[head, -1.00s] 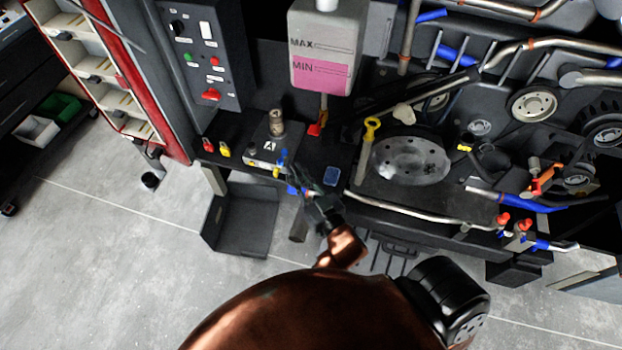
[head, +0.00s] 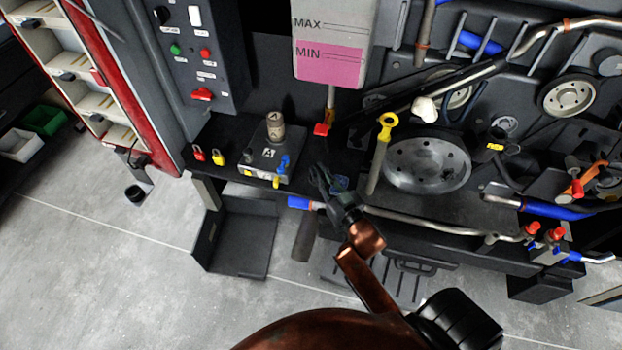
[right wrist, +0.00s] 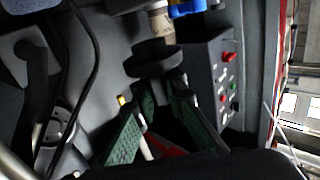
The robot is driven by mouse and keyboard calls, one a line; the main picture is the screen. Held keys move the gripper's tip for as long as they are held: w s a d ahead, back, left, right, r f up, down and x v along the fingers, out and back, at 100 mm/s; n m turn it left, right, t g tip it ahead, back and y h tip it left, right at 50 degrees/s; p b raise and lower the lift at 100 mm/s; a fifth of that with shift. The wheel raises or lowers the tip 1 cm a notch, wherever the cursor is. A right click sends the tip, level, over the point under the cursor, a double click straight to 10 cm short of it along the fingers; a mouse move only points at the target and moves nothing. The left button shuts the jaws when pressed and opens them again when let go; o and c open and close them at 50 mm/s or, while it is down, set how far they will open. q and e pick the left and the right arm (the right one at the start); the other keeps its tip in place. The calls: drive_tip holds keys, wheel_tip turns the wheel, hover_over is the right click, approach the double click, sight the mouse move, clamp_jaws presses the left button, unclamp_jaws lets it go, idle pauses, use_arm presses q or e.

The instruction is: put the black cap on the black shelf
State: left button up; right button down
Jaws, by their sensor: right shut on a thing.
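My right gripper (head: 326,186) is over the front edge of the black shelf (head: 226,130), right of the grey box marked A. In the right wrist view its green-padded fingers (right wrist: 164,100) are closed around the lower part of a dark piece with a wide round disc, which looks like the black cap (right wrist: 153,62). The cap seems to be held off the shelf, but its height is unclear. In the head view I cannot pick the cap out from the dark fingers. My left gripper is not in view.
The grey box (head: 268,160) carries a beige cylinder (head: 275,127) and a blue valve (head: 284,164). Red and yellow padlocks (head: 217,157) stand left of it. A yellow-handled tool (head: 384,130) and a grey disc (head: 428,163) are to the right.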

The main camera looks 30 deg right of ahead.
drive_tip(key=w+f+b, duration=0.1)
drive_tip(key=w+f, duration=0.1)
drive_tip(key=f, duration=0.1)
drive_tip(key=w+d+f+b, duration=0.1)
drive_tip(key=w+f, duration=0.2)
drive_tip(key=shift+d, duration=0.1)
drive_tip(key=f, duration=0.1)
drive_tip(key=f+b, duration=0.2)
drive_tip(key=shift+w, duration=0.25)
drive_tip(key=shift+f, duration=0.2)
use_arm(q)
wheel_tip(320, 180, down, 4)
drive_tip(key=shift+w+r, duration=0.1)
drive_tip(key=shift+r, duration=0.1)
use_arm(e)
drive_tip(key=c, duration=2)
unclamp_jaws()
drive_tip(key=shift+f, duration=0.1)
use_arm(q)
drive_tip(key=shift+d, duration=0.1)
